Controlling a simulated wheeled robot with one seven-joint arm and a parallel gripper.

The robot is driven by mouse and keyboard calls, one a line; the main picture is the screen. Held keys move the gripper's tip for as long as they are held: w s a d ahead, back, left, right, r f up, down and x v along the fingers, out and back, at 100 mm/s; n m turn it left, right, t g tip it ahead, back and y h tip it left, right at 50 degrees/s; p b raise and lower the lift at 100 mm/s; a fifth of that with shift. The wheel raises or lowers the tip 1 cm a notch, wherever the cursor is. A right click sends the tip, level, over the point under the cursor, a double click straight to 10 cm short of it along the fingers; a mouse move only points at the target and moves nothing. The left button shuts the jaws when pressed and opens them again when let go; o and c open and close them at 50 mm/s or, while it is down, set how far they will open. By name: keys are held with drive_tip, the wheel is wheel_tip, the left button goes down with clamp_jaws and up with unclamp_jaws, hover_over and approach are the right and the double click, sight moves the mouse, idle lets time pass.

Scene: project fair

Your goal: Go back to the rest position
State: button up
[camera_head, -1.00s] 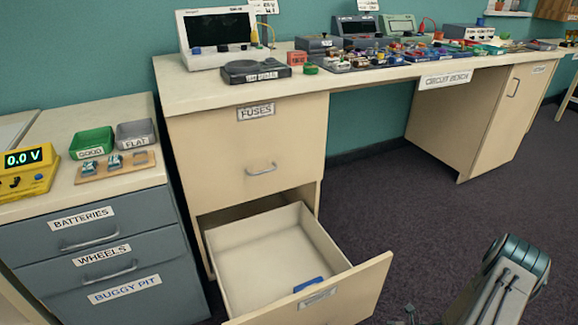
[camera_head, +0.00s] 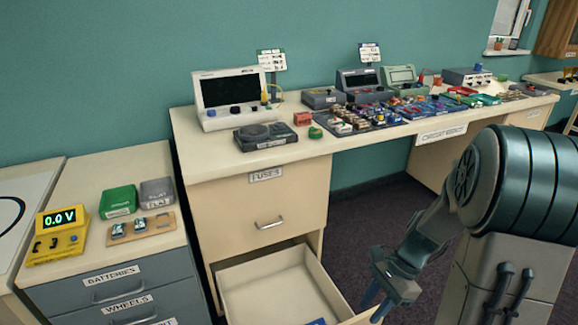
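My arm reaches in from the right, folded, with its large upper joint close to the camera. My gripper (camera_head: 375,300) hangs low and points down and left, over the front right edge of the open lower drawer (camera_head: 262,283). Its two fingers look apart, with nothing seen between them. A blue object (camera_head: 316,322) lies in the drawer near its front, mostly cut off by the bottom edge of the picture.
The circuit bench (camera_head: 440,137) carries meters and several boards. The upper drawer marked FUSES (camera_head: 268,205) is shut. At left, a grey cabinet (camera_head: 115,292) bears a yellow meter (camera_head: 60,235) and green and grey bins. Open floor lies under the bench.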

drive_tip(key=s+a+r+n+t+h+p, duration=0.1)
drive_tip(key=r+n+p, duration=0.3)
drive_tip(key=r, duration=0.5)
drive_tip(key=s+a+r+n+t+h+p, duration=0.1)
drive_tip(key=s+r+n+p, duration=0.3)
drive_tip(key=r, duration=0.5)
drive_tip(key=s+a+r+n+t+h+p, duration=0.1)
drive_tip(key=s+r+n+t+h+p, duration=0.1)
drive_tip(key=r+n, duration=0.4)
wheel_tip(320, 180, up, 3)
drive_tip(key=shift+s+a+f+t+h+p, duration=0.1)
drive_tip(key=shift+s+a+t+h+p, duration=0.3)
drive_tip(key=shift+t+h+p, duration=0.55)
drive_tip(key=shift+d+g+y, duration=0.15)
drive_tip(key=shift+g+y, duration=0.1)
